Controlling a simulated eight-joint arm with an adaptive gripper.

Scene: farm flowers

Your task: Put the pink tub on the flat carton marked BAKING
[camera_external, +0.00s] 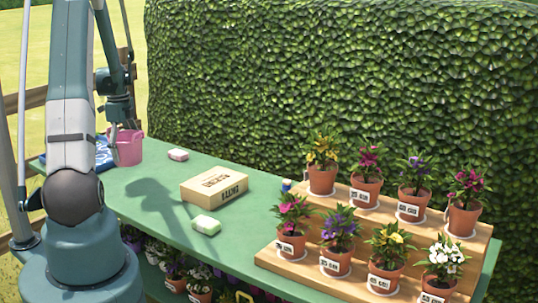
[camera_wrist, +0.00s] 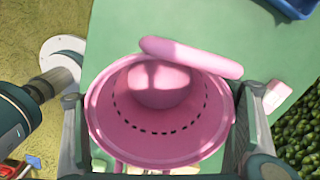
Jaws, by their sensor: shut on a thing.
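The pink tub (camera_external: 128,151) is at the far left of the green table in the external view, in my gripper (camera_external: 124,128). In the wrist view the tub (camera_wrist: 160,143) is seen from above, open and looking empty, with a pink handle bar across its upper rim. My gripper's fingers (camera_wrist: 160,98) stand on both sides of the tub, shut on it. I cannot tell whether its base touches the table.
A blue item (camera_external: 104,154) is beside the tub, partly hidden by my arm. Two small wrapped blocks (camera_external: 178,155) (camera_external: 206,225) lie near the carton. A stepped wooden stand (camera_external: 345,262) with several potted flowers fills the right. A hedge (camera_external: 340,80) borders the table's back.

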